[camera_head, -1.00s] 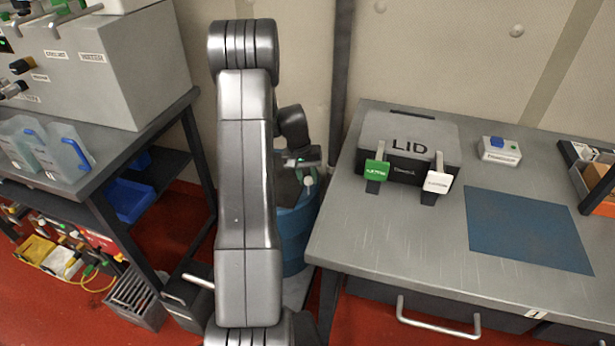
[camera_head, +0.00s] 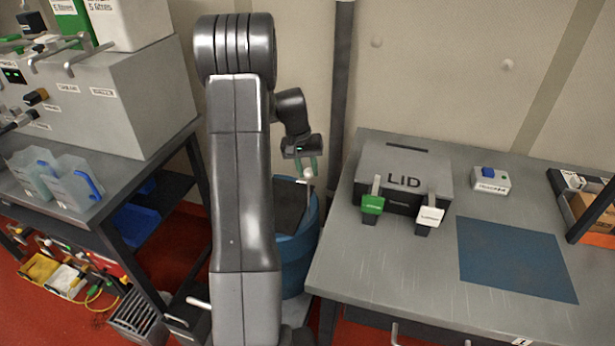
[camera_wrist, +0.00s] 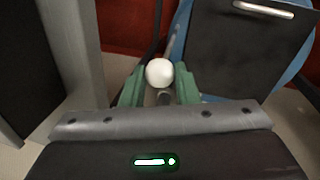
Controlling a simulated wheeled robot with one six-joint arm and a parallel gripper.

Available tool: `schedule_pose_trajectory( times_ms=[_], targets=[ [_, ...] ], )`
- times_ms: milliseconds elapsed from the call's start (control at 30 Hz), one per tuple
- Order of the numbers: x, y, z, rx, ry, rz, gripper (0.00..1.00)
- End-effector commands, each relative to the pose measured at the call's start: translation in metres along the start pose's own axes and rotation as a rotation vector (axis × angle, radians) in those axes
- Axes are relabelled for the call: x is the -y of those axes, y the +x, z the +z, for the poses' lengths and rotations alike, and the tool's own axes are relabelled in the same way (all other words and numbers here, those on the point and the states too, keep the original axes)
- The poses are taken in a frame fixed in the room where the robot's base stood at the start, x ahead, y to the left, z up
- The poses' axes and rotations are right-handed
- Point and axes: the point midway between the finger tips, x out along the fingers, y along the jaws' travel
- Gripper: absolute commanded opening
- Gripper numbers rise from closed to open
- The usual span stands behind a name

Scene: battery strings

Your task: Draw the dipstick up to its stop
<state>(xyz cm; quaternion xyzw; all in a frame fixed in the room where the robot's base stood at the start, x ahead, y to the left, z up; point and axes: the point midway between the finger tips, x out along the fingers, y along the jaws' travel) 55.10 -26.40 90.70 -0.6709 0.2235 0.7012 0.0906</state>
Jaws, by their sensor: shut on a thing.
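The dipstick has a white ball knob (camera_head: 308,173) and a thin pale rod (camera_head: 303,197) below it, in the head view. The rod stands over the blue drum (camera_head: 298,252); where its lower end sits is hidden. My gripper (camera_head: 306,162) is above the drum, with its green fingers down on the knob. In the wrist view the white knob (camera_wrist: 159,72) sits between the two green fingers of my gripper (camera_wrist: 159,84), which is shut on it. The drum's dark lid (camera_wrist: 262,40) with a metal handle is at the upper right there.
A dark upright pipe (camera_head: 341,90) stands behind the drum. A left bench (camera_head: 150,165) leaves a narrow gap for my arm.

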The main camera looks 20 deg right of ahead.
Motion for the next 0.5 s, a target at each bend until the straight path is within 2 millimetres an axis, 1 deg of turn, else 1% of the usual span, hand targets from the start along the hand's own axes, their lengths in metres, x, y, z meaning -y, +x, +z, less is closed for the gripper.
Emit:
schedule_pose_trajectory(
  times_ms=[33,133,500],
  targets=[
    [-0.0014,-0.0082,-0.0005,-0.002,0.000,0.000,0.00],
    [-0.0025,-0.0135,-0.0003,-0.001,0.000,0.000,0.00],
    [-0.0033,-0.0172,-0.0013,-0.005,0.000,0.000,0.00]
  ],
)
